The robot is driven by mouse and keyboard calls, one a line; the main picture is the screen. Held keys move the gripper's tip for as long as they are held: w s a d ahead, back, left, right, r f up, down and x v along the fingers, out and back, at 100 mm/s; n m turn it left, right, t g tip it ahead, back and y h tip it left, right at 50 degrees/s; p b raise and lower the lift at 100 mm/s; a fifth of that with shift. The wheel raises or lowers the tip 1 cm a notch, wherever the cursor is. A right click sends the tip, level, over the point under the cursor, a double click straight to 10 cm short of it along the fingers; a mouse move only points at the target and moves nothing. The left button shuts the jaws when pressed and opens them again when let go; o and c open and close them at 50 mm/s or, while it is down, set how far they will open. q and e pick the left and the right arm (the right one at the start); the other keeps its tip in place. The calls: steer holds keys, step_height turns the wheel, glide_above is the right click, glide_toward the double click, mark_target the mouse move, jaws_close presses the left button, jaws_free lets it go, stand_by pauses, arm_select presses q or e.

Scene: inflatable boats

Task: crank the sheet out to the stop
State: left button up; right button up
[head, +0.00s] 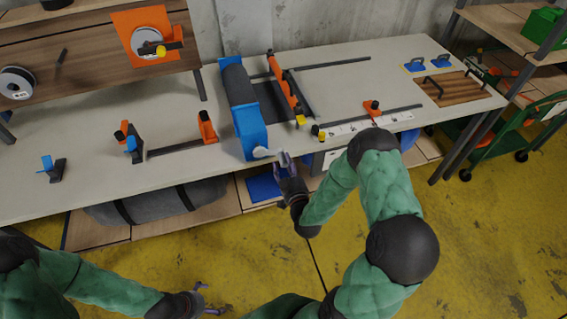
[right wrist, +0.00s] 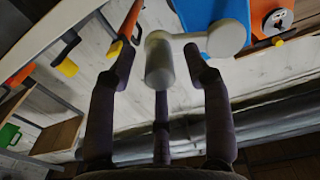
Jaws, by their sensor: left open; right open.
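The blue roller housing (head: 250,130) stands on the workbench with a dark grey roll along its top. A dark sheet (head: 268,98) lies flat from its right side as far as the orange bar (head: 285,85). A pale grey crank (head: 265,152) sits on the housing's front end. In the right wrist view, the crank's handle (right wrist: 160,62) lies between the open fingers of my right gripper (right wrist: 165,65), with gaps at both sides. My left gripper (head: 212,298) is open and empty, low in front of the bench. An orange block (head: 371,107), perhaps the stop, sits right of the bar.
A white ruler strip (head: 345,128) runs along the bench's front edge. Orange clamps (head: 207,126) and a blue clamp (head: 52,168) stand on the left. A wooden board (head: 455,90) and blue handled tools lie at right. The floor in front is clear.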

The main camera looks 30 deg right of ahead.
steer(key=shift+x, duration=0.8)
jaws_close()
